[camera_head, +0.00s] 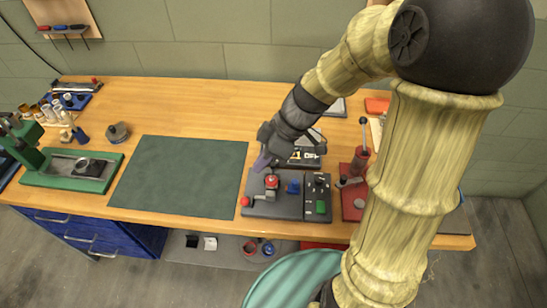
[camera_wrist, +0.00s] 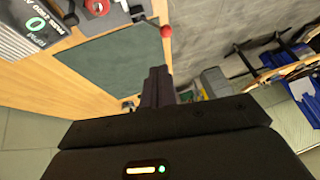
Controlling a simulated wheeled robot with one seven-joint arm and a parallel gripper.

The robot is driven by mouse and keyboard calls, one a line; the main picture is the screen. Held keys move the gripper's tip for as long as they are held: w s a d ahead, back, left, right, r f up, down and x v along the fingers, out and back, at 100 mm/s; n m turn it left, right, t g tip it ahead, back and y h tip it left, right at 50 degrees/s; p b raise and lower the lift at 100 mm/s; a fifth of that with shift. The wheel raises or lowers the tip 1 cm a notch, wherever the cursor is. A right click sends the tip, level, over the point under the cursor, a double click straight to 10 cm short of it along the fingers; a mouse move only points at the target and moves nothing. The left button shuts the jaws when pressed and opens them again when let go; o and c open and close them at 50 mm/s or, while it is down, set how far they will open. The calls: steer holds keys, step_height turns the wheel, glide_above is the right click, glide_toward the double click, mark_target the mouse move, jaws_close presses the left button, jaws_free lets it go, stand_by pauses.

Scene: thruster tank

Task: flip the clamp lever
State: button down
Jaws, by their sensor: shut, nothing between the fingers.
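The clamp (camera_head: 270,194) is a small metal fixture with a red knob on top, mounted on a dark grey base plate (camera_head: 285,210). A lever with a red ball end (camera_head: 245,201) sticks out from it low to the left, at the plate's left edge. The red ball also shows in the wrist view (camera_wrist: 167,31), beyond my fingertips. My gripper (camera_head: 262,162) is shut and empty, just behind and above the clamp, apart from the lever. Its closed fingers show in the wrist view (camera_wrist: 157,84). Part of the clamp is cut off at the wrist view's top edge.
The plate also carries a blue block (camera_head: 292,187) and a panel with a green button (camera_head: 320,207). A red lever press (camera_head: 355,180) stands to the right. A dark green mat (camera_head: 180,178) leaves free room to the left.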

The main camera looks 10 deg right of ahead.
steer(key=s+d+r, duration=0.2)
steer(key=s+r, duration=0.1)
steer(key=r, duration=0.1)
steer(key=shift+s+d+r, duration=0.15)
steer(key=shift+d, duration=0.2)
stand_by(0.3)
steer(key=d+f+m+t+h, duration=0.3)
steer(key=d+f+m+h, duration=0.3)
steer(key=m, duration=0.9)
steer(key=shift+s+d+f, duration=0.3)
steer(key=shift+s+d, duration=0.05)
steer(key=shift+d, duration=0.9)
